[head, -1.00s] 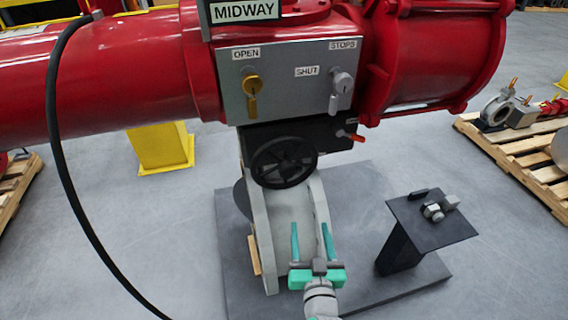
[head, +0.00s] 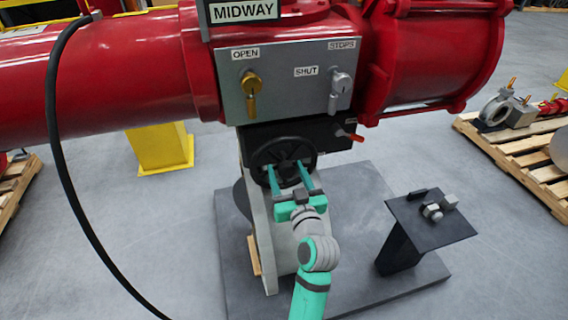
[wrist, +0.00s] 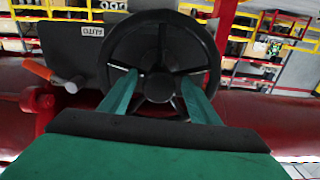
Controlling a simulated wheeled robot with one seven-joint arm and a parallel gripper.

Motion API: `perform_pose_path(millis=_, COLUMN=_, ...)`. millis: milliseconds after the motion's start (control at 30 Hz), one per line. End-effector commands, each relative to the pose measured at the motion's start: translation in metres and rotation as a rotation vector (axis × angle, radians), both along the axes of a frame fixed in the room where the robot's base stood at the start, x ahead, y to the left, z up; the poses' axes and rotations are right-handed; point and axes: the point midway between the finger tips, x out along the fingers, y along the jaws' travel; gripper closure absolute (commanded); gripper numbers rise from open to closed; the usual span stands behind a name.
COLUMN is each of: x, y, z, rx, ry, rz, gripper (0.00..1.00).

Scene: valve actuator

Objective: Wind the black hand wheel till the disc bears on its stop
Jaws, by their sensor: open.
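The black hand wheel (head: 283,145) is mounted on the dark gearbox face below the grey panel. In the wrist view the hand wheel (wrist: 160,25) fills the upper middle, with its hub between my fingers. My gripper (head: 288,172) is open, its two teal fingers reaching to the wheel's face, one on each side of the hub. In the wrist view my gripper (wrist: 160,98) overlaps the lower part of the wheel; I cannot tell whether the fingertips touch it. The indicator sign (head: 244,11) reads MIDWAY. The disc is not visible.
The grey panel (head: 290,80) carries OPEN, SHUT and STOPS labels, a brass handle (head: 251,88) and a grey handle (head: 340,85). An orange-tipped lever (head: 349,136) is right of the wheel. A small dark stand (head: 440,226) with metal parts is at right. A black hose (head: 60,150) hangs at left.

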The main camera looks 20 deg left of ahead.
Motion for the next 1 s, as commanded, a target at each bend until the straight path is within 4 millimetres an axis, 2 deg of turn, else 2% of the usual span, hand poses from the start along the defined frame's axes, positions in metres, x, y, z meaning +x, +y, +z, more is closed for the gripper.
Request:
perform_pose_path(millis=100, x=0.015, y=0.01, z=0.0, rx=0.001, ry=-0.001, rz=0.0, gripper=0.44)
perform_pose_path(millis=233, x=0.024, y=0.016, z=0.0, rx=0.001, ry=0.001, rz=-0.001, gripper=0.44)
perform_pose_path(millis=633, x=0.03, y=0.018, z=0.0, rx=0.0, ry=0.0, rz=-0.004, gripper=0.44)
perform_pose_path(millis=867, x=0.03, y=0.018, z=0.0, rx=0.0, ry=0.0, rz=-0.004, gripper=0.99)
perform_pose_path(millis=1000, x=0.029, y=0.019, z=0.0, rx=-0.002, ry=-0.001, rz=-0.002, gripper=1.0)
